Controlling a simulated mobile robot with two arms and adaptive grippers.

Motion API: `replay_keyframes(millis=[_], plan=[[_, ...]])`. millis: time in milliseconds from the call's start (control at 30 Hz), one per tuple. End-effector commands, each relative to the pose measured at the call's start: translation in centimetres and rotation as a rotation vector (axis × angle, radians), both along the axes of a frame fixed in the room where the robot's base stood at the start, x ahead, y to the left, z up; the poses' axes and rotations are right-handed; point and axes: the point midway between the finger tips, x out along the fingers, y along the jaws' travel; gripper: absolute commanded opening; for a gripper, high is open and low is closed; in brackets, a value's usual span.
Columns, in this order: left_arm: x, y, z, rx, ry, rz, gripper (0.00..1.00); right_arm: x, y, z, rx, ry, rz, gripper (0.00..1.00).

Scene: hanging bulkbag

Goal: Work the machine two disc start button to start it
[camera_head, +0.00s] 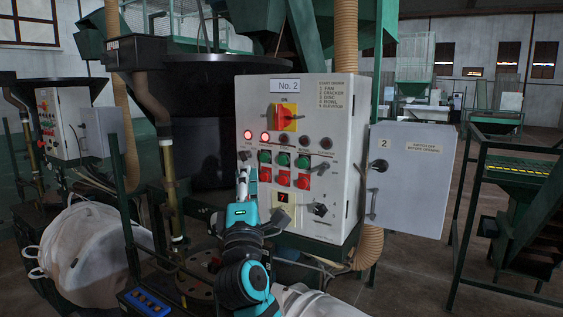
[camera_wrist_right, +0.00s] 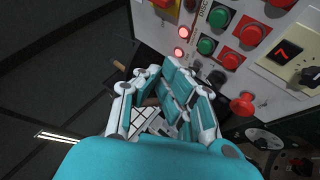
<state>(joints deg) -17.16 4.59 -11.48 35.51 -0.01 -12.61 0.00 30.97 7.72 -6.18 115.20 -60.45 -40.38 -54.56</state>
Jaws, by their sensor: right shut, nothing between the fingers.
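The machine two control panel (camera_head: 343,150) is a pale box labelled "No. 2". Its start-order list names disc third. Green buttons sit above red buttons. In the wrist view the shut right gripper (camera_wrist_right: 163,70) lies beside the lit lamps. Contact with the panel cannot be told. My left gripper is not in view.
Two left lamps (camera_head: 265,137) glow red; the others look dark. A red-yellow main switch (camera_head: 287,117) is above, a display reading 7 (camera_head: 283,197) below. The open panel door (camera_head: 410,180) sticks out right. A white bulk bag (camera_head: 95,255) stands left.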

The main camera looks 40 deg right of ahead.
Motion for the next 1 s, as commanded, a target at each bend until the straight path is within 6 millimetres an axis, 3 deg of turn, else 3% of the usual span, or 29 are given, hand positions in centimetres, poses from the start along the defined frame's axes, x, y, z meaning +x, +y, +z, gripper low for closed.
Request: replay_keyframes(millis=[367,800,1000], plan=[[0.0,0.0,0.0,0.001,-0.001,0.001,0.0,0.4,-0.8,-0.1,0.0,0.001,-0.001,0.0],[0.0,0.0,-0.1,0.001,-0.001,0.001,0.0,2.6,-6.2,-0.1,-0.001,0.001,0.0,0.0],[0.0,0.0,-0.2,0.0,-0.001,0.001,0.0,3.3,-7.7,-0.1,0.0,0.002,0.002,0.0]])
